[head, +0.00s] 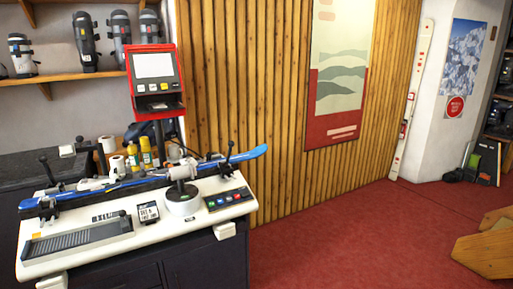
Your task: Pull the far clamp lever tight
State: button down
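A blue ski (135,184) lies lengthwise over the white-topped bench (85,262), its tip pointing right. A clamp lever with a black knob (230,147) stands nearly upright by the ski's right end; it sits higher in the picture and looks like the farther one. Another black-knobbed lever (45,164) stands at the left end, leaning a little left. The clamp jaws are too small to tell how firmly they grip the ski. My gripper is not in view.
A red screen terminal (154,80) rises behind. Yellow bottles (145,152) and white rolls (117,164) stand behind the ski.

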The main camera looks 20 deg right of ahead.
aim_at(231, 143)
jog(key=z, duration=0.45)
jog(key=k, duration=0.15)
jog(key=u, duration=1.15)
jog(key=i, duration=1)
jog(key=z, duration=0.1)
